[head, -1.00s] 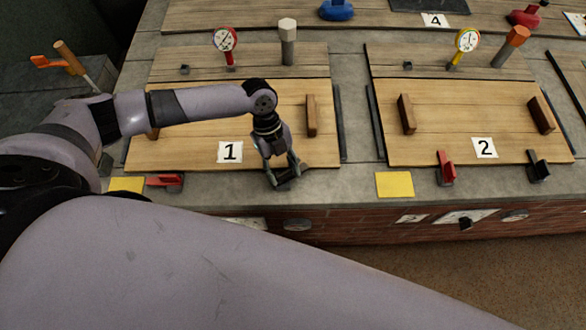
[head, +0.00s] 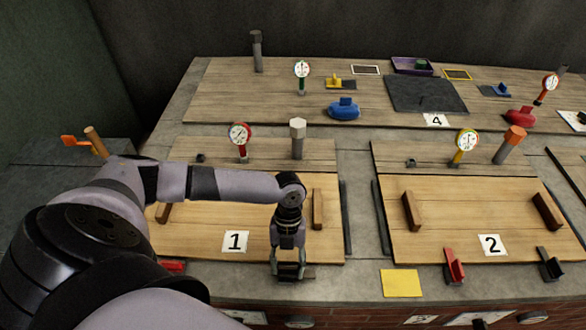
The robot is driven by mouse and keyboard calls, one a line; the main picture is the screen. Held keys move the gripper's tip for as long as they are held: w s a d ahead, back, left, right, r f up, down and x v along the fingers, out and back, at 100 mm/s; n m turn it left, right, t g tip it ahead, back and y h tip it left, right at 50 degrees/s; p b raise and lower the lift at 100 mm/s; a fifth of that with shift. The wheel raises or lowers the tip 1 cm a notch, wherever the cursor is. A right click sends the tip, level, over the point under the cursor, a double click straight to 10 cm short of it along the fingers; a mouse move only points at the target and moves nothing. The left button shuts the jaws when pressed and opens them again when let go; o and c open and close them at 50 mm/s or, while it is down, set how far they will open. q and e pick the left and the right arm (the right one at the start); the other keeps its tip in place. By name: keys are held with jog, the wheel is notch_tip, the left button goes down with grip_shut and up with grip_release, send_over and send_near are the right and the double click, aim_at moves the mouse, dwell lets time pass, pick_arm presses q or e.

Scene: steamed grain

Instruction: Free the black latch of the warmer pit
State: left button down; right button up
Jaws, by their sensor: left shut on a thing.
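Pit lid 1 (head: 205,225) is a wooden board with a red-rimmed gauge (head: 240,135) behind it. My left gripper (head: 289,273) is at its front right corner, shut on a dark piece that looks like the black latch, mostly hidden by the fingers. A red latch (head: 172,266) shows partly at its front left. Pit lid 2 (head: 465,215) has a yellow-rimmed gauge (head: 467,140), a red latch (head: 454,266) and an upright black latch (head: 549,264) at its front edge. The gauge needles are too small to read surely. My right gripper is not in view.
Both lids carry wooden handles, including one (head: 318,209) close to my left gripper. A yellow card (head: 401,283) lies on the concrete between the pits. A blue weight-like object (head: 344,109) and a purple tray (head: 412,66) are at the back.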

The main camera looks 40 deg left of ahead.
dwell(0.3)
pick_arm(q)
jog(key=c, duration=0.9)
grip_release()
jog(key=shift+r, duration=0.1)
jog(key=v, duration=1.2)
